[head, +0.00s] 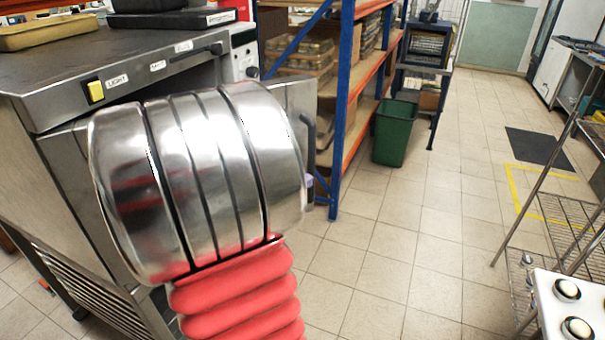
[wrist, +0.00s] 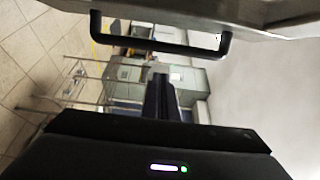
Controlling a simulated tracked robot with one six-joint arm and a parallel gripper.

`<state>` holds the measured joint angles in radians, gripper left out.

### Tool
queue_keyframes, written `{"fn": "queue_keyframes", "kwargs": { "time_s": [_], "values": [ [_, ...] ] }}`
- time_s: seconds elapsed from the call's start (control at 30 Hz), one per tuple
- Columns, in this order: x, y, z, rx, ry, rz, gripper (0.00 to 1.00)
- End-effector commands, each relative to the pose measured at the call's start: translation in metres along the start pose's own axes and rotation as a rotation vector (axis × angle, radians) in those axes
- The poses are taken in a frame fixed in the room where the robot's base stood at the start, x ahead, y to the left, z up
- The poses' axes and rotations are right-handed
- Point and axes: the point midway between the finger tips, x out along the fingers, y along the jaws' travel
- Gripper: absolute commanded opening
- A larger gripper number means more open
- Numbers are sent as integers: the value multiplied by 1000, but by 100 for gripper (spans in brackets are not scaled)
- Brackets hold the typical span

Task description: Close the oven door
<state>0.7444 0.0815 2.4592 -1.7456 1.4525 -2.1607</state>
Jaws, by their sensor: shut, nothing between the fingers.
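The steel oven (head: 25,150) stands at the left in the head view, with a yellow light switch on its front. Its door (head: 295,95) stands out from the front, mostly hidden behind my silver and red arm. The black bar handle (head: 309,135) shows at the right of the door. In the wrist view the handle (wrist: 160,45) crosses the top, with the metal door (wrist: 270,12) above it. My gripper (wrist: 161,80) is shut and empty, its tips just below the handle in the picture. Whether they touch it I cannot tell. The head view hides my gripper.
Blue and orange shelving (head: 345,90) with boxes stands right behind the oven. A green bin (head: 395,133) is beside it. A wire rack (head: 570,215) and a white unit with knobs (head: 550,300) are at the right. The tiled floor between is clear.

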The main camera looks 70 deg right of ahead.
Motion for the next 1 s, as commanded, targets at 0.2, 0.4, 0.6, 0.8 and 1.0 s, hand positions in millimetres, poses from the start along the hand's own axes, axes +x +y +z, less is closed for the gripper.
{"fn": "queue_keyframes", "kwargs": {
  "time_s": [0.2, 0.4, 0.6, 0.8, 1.0],
  "values": [
    [22, 1, 19, -2, 2, 0, 0],
    [30, 0, 28, -1, 0, 1, 0],
    [31, 0, 28, -1, 0, 1, 0],
    [31, 0, 29, -1, -2, 0, 0],
    [31, 0, 37, -1, -21, 0, 0]
  ]
}}
